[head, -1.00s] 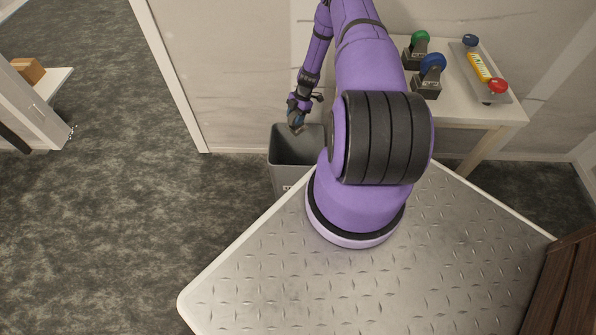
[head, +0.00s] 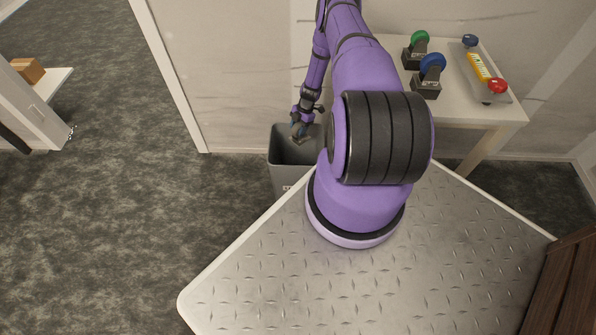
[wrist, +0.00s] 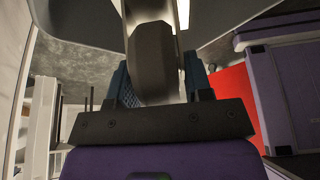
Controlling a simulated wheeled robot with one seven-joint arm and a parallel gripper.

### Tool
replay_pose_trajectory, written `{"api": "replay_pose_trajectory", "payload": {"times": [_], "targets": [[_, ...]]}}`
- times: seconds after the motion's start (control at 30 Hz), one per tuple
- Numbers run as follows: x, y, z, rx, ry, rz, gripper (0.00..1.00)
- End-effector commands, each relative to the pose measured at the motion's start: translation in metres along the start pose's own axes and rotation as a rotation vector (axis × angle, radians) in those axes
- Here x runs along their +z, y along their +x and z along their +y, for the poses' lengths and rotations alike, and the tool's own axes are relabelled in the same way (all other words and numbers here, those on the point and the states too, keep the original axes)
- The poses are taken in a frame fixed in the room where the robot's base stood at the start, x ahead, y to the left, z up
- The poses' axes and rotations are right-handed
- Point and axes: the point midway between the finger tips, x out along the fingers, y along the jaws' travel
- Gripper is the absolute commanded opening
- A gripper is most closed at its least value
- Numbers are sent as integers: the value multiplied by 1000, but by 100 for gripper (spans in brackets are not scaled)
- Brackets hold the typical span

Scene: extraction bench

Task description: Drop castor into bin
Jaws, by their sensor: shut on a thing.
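The castor (wrist: 153,62) is between the two fingers of my gripper (wrist: 157,82) in the wrist view, a dark grey block with a lighter grey rounded part beyond it. My gripper is shut on it. In the head view my gripper (head: 299,129) points down at the mouth of the grey bin (head: 291,180), at about rim level. The castor is small and hard to make out there. The bin stands on the floor against the wall, and its walls (wrist: 75,20) also show at the top of the wrist view. My own arm hides the bin's right side.
A white table (head: 455,113) right of the bin holds a green-wheeled castor (head: 420,42), a blue-wheeled castor (head: 432,66) and a grey tray (head: 505,94) with coloured items. A cardboard box (head: 28,70) sits on a shelf at far left. The carpet left of the bin is clear.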

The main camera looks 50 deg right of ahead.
Motion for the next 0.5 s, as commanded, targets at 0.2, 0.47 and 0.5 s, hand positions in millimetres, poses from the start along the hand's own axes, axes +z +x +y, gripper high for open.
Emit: {"api": "replay_pose_trajectory", "payload": {"times": [0.2,0.47,0.5], "targets": [[0,0,0,0,0,0,55],[0,0,0,0,0,0,76],[0,0,0,0,0,0,76]]}}
